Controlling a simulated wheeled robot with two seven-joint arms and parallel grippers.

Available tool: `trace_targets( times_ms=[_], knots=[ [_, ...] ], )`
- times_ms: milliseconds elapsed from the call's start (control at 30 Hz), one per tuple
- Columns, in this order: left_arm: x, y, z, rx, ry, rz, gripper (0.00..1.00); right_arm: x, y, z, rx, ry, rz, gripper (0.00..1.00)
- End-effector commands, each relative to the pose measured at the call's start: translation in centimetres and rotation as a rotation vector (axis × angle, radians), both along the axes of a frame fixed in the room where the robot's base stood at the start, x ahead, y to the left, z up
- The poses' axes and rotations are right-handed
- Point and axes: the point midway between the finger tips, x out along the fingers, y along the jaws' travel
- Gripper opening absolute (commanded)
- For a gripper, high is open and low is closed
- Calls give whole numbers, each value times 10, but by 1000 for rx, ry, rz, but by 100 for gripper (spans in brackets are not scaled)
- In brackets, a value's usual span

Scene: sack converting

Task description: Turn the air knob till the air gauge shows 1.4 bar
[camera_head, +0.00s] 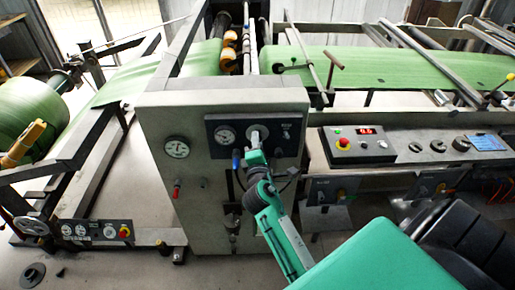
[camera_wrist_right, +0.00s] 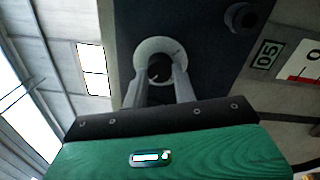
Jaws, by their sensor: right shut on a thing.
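A dark panel (camera_head: 286,147) on the grey machine cabinet carries a small round white gauge (camera_head: 225,136) and, to its right, a knob on a pale round plate (camera_head: 258,131). My right gripper (camera_head: 257,152) reaches up to this knob from below and covers part of it. In the right wrist view, the black knob (camera_wrist_right: 160,68) sits between the two fingertips (camera_wrist_right: 159,83) in front of its pale ring. The right gripper is shut on it. The gauge's needle and numbers are too small to read, and I cannot read a label naming it. My left gripper is out of view.
A larger white gauge (camera_head: 177,147) and a red-handled valve (camera_head: 177,188) are on the cabinet to the left. A small switch (camera_head: 286,131) is right of the knob. A control console (camera_head: 385,145) with a red display stands further right. Green web (camera_head: 390,66) runs behind.

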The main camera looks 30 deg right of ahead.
Motion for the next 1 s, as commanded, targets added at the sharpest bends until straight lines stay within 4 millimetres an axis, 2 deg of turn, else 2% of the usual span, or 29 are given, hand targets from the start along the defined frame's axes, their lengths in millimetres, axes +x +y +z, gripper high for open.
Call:
trace_targets(
  times_ms=[100,400,900,933,1000],
  knots=[
    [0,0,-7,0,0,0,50,0,0,-3,59,-34,-1,5],
    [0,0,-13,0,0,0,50,0,0,-2,142,-83,-1,5],
    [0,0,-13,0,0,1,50,0,0,-1,155,-91,-1,5],
    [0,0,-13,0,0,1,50,0,0,-1,155,-91,-1,31],
    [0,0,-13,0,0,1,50,0,0,-1,154,-91,-1,45]
  ],
)
